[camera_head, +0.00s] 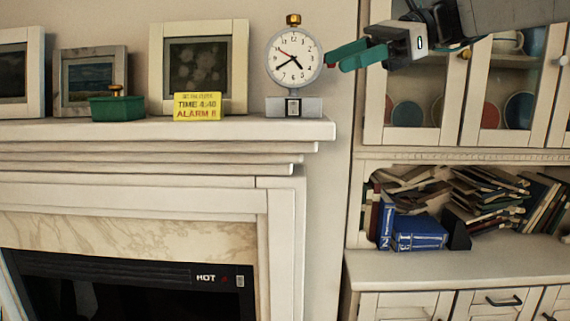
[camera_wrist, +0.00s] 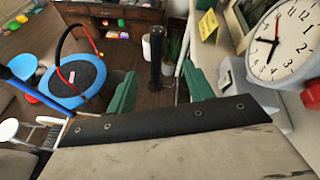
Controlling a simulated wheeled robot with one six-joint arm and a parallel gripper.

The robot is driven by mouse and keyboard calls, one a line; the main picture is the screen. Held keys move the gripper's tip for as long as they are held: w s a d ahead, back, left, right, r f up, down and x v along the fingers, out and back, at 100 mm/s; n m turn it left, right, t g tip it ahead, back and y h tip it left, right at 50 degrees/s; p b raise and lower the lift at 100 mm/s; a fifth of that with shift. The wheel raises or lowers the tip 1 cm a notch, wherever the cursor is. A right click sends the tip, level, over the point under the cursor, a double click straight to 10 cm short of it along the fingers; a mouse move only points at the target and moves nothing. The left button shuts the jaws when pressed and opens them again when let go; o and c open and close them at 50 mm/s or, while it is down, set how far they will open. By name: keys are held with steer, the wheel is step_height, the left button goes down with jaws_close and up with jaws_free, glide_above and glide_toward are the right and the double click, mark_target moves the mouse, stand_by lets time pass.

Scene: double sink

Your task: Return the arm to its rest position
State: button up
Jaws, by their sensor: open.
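My gripper (camera_head: 345,57) is at the upper middle of the head view, its green fingers pointing left at the right edge of the clock's round face. In the wrist view my gripper (camera_wrist: 160,88) shows two green fingers spread apart with nothing between them. The white clock (camera_head: 295,62) stands upright on the mantel, on a grey base with a small switch. In the wrist view the clock (camera_wrist: 285,40) is at the upper right, to the side of the fingers and apart from them. My arm runs off the top right of the head view.
The mantel shelf (camera_head: 225,130) also bears a yellow note (camera_head: 198,107), a green box (camera_head: 117,108) and several picture frames. A glass-door cabinet (camera_head: 410,100) is behind my arm, with blue books (camera_head: 418,233) below it. A blue trampoline (camera_wrist: 74,78) is on the floor.

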steer(key=s+d+f+n+h, duration=0.4)
steer(key=s+f, duration=0.4)
steer(key=f, duration=0.3)
steer(key=s+d+f+n+t+h, duration=0.1)
steer(key=s+d+f+n+h, duration=0.4)
steer(key=f, duration=0.7)
steer(key=s+d+f+n+t+h, duration=0.1)
steer(key=s+d+f+n+h, duration=0.3)
steer(key=s+d+f, duration=0.3)
steer(key=s+f, duration=0.4)
steer(key=f, duration=0.1)
steer(key=shift+d+f+n+h, duration=0.2)
steer(key=shift+f+n+h, duration=0.05)
steer(key=shift+n+h, duration=0.15)
